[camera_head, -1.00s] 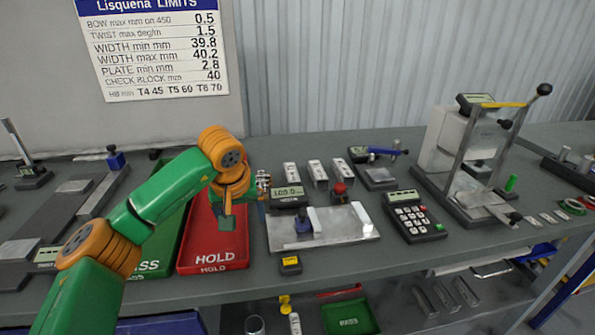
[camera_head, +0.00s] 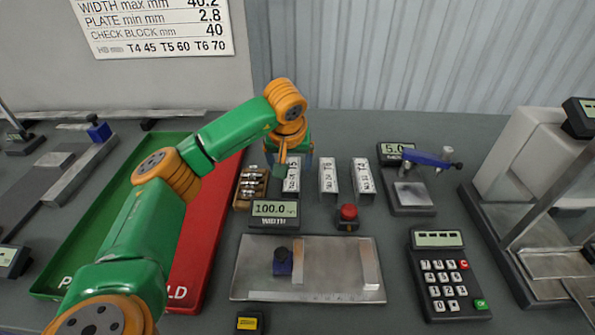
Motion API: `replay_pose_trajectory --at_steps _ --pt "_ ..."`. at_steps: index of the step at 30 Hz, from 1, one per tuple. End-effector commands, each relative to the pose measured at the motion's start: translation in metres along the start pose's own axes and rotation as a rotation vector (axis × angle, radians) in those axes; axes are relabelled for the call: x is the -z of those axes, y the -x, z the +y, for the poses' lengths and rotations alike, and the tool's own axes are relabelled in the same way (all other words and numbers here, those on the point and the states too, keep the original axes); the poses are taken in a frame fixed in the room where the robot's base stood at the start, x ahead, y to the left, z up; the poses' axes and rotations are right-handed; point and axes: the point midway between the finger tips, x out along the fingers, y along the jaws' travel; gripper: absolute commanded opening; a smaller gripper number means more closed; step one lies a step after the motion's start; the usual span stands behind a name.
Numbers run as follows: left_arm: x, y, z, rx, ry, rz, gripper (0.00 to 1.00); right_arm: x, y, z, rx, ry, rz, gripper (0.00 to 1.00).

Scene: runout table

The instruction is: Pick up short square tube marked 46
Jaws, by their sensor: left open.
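Three short square tubes with white number labels stand in a row at the back of the table: a left one (camera_head: 292,182), a middle one (camera_head: 328,182) and a right one (camera_head: 363,182). My right gripper is not in view.
A small wooden rack (camera_head: 250,190) with metal pieces stands left of the tubes. A width display (camera_head: 274,212), a red button (camera_head: 348,213) and a metal plate gauge (camera_head: 330,285) lie in front. A blue-armed gauge (camera_head: 410,195) stands right. Red (camera_head: 190,265) and green (camera_head: 75,235) trays lie left.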

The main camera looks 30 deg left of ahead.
Motion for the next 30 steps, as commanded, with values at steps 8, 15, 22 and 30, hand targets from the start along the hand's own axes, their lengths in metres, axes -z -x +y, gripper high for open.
replay_pose_trajectory --at_steps 8,15,22,30 --pt "-0.006 -0.039 0.004 0.001 0.000 -0.001 0.85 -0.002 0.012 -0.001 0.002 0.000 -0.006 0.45" --pt "-0.005 -0.040 0.004 0.000 0.000 0.001 0.69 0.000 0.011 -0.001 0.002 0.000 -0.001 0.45" --pt "-0.005 -0.040 0.004 0.000 0.000 0.001 0.07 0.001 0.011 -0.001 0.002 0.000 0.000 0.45" --pt "-0.005 -0.039 0.004 0.000 0.000 0.001 0.00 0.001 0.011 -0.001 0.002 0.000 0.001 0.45"
